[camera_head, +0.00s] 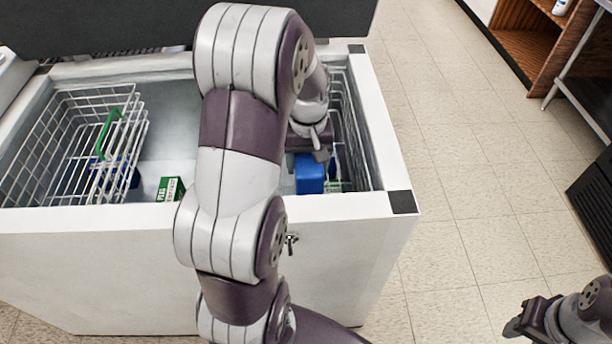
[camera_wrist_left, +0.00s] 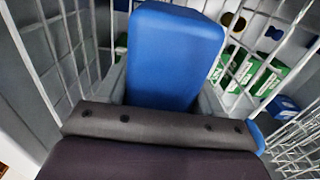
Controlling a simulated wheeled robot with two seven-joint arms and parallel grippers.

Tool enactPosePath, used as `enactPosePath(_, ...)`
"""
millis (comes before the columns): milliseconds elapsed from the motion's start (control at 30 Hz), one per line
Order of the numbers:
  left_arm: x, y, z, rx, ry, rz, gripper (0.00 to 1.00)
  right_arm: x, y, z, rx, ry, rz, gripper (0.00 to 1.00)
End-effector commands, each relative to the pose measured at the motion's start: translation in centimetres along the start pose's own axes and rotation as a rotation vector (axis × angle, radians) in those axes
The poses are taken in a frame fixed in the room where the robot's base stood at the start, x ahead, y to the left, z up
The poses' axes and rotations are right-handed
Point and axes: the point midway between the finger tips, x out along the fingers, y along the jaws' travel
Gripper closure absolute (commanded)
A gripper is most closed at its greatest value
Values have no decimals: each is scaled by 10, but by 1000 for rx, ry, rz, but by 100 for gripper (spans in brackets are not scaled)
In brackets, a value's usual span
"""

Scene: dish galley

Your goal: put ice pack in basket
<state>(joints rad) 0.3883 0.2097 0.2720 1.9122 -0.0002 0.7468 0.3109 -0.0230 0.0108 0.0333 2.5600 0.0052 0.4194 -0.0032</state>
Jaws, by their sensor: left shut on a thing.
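A blue ice pack (camera_head: 309,175) is held by my left gripper (camera_head: 318,152) inside the open chest freezer, at its right end. The pack also shows in the left wrist view (camera_wrist_left: 172,55), sticking out past the dark gripper. A white wire basket (camera_head: 358,130) stands at the freezer's right end, partly hidden by my arm. In the wrist view, basket wires run on both sides of the pack. I cannot tell whether the pack touches the basket floor. My right gripper (camera_head: 518,322) is empty at the lower right, outside the freezer; its jaw opening is unclear.
Another wire basket (camera_head: 70,140) with a green handle (camera_head: 108,128) hangs at the freezer's left, with something blue below it. A green box (camera_head: 171,189) lies on the freezer floor. Green boxes (camera_wrist_left: 265,80) show behind wires in the wrist view. The freezer's front rim (camera_head: 120,216) stands close to my arm.

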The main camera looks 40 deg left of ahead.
Motion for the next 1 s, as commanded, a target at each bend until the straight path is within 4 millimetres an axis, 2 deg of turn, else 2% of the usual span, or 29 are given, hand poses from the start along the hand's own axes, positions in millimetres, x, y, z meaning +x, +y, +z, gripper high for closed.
enactPosePath(33,13,0,0,0,-2,-1,81,7,0,1,0,0,0,57)
enactPosePath(233,38,0,0,0,0,0,81,16,0,2,0,0,0,57)
enactPosePath(400,73,0,0,0,-2,-1,81,30,0,4,0,0,0,57)
enactPosePath(800,77,0,0,0,2,1,81,28,0,3,0,0,0,57)
enactPosePath(833,77,0,0,0,1,0,27,28,0,3,0,0,0,57)
enactPosePath(900,77,0,0,0,1,0,8,28,0,3,0,0,0,57)
enactPosePath(1000,77,0,0,0,1,0,8,28,0,3,0,0,0,57)
